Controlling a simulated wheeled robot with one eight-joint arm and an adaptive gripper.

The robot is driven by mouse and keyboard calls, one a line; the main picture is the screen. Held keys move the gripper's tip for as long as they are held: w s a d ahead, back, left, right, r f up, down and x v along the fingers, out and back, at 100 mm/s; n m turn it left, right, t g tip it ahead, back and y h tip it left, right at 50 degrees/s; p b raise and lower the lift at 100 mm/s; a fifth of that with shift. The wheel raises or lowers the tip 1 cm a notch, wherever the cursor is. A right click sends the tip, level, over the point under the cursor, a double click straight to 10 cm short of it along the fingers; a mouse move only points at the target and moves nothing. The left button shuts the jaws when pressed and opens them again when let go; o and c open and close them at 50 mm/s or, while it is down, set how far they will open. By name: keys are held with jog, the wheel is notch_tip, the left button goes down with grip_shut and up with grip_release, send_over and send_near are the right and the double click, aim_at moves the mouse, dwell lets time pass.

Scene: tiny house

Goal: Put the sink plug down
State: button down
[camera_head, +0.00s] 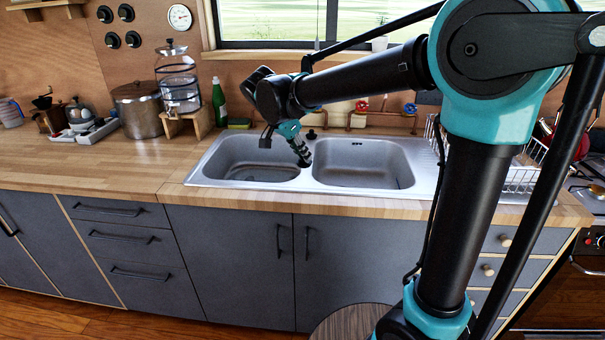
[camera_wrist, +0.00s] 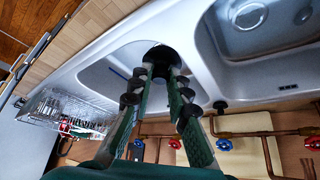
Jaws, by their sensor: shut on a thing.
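The sink plug is a dark round piece (camera_wrist: 161,56) between my fingertips in the wrist view. My gripper (camera_wrist: 158,72) is shut on it, with a finger on each side. In the head view my gripper (camera_head: 303,158) points down at the ridge between the two basins, and the plug shows only as a small dark shape at its tip. The steel double sink (camera_head: 205,172) lies below. I cannot tell whether the plug touches the sink.
The left basin (camera_head: 248,172) and right basin (camera_head: 365,178) look empty. Taps with red and blue handles (camera_head: 361,106) stand behind the sink. A wire dish rack (camera_head: 522,181) is at the right. A green bottle (camera_head: 218,102) stands behind at the left. The counter's left front is clear.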

jog(key=shift+f, duration=3.45)
jog(key=c, duration=1.5)
grip_release()
jog(key=shift+f, duration=0.15)
jog(key=shift+o, duration=0.2)
jog(key=v, duration=1.2)
